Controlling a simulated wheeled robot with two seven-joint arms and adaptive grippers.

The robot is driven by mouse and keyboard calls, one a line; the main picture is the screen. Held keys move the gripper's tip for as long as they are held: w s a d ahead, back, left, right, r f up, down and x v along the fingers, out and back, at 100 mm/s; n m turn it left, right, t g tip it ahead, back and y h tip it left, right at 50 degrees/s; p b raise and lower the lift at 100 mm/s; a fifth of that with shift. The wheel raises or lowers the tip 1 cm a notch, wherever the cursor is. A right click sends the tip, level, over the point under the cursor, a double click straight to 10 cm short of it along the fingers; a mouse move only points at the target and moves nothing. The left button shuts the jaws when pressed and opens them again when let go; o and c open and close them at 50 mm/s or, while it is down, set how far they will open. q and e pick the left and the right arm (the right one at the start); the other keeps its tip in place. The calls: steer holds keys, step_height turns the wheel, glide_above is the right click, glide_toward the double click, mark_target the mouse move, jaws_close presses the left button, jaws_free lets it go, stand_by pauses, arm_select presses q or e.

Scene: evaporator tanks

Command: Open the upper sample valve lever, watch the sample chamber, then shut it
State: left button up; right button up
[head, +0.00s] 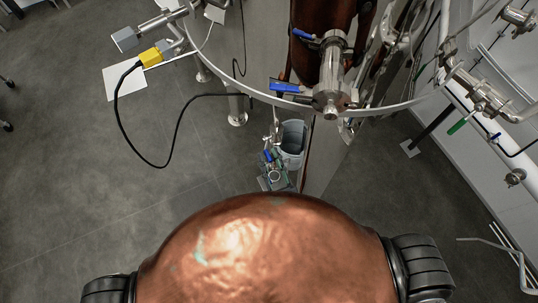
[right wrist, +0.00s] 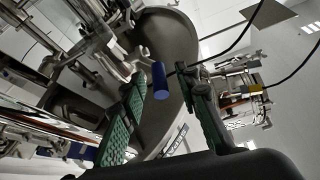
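A blue lever handle (right wrist: 160,80) shows between and beyond the fingertips, with a gap on both sides. Two more blue levers, one lower (head: 285,87) and one higher (head: 304,35), sit by the steel fitting at the tank's rim in the head view. I cannot tell for certain which lever is the upper sample valve's. The sample chamber cannot be made out clearly. My left gripper is not in view.
A grey bucket (head: 292,143) stands on the floor close to the right gripper. A black cable (head: 165,160) loops from a yellow connector (head: 151,57) towards the tank. Pipework with a green-handled valve (head: 457,127) lines the right wall.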

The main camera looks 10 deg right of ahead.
steer(key=shift+w, duration=0.25)
jaws_close()
stand_by(0.6)
